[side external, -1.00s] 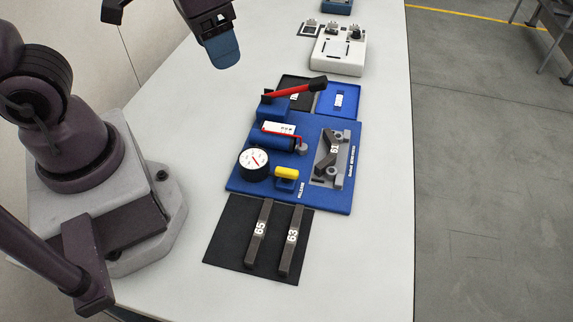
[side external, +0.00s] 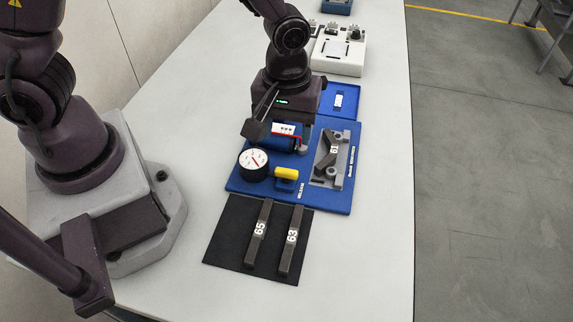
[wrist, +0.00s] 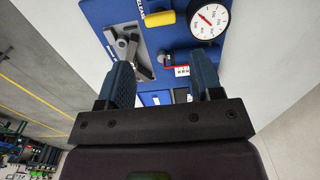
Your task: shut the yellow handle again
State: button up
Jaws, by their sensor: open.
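The yellow handle (side external: 286,173) sits on the near part of the blue fixture board (side external: 240,184), right of the round gauge (side external: 253,164). In the wrist view the yellow handle (wrist: 158,18) shows near the top, beside the gauge (wrist: 209,18). My gripper (wrist: 162,80) is open, its two blue fingers apart with nothing held between them. In the side view my wrist hangs over the far part of the board, behind the yellow handle and apart from it.
A grey clamp bed (side external: 334,160) holds a bar marked 61 on the board's right. A black mat (side external: 228,240) with bars marked 65 and 63 lies in front. A blue tray (side external: 353,103) and white device (side external: 338,52) stand behind. The table's right side is clear.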

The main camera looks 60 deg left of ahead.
aim_at(286, 170)
notch_tip(286, 170, down, 10)
jog(key=shift+f, duration=0.1)
dwell(0.4)
jog(key=c, duration=0.6)
